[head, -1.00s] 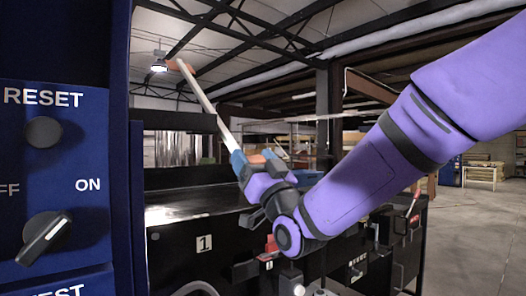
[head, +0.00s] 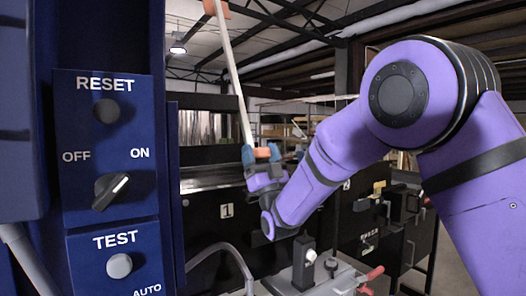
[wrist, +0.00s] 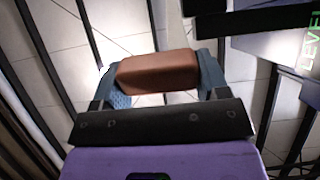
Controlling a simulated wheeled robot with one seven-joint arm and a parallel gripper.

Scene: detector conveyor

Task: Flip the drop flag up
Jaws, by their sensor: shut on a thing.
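My gripper (head: 262,156) is shut on the orange end block (wrist: 157,72) of a long white rod (head: 236,75). The rod rises nearly upright from the jaws and leans slightly left. A second orange piece (head: 216,6) is at its top, near the picture's upper edge. In the wrist view the orange block lies crosswise between the two blue-grey fingers. I cannot pick out a part that is surely the drop flag, and whether the rod is part of it is unclear.
At left stands a blue cabinet with a control panel (head: 75,160) bearing RESET, OFF/ON and TEST controls. A black conveyor frame (head: 215,235) marked 1 is behind my gripper. Red-handled hardware (head: 370,278) sits at lower right.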

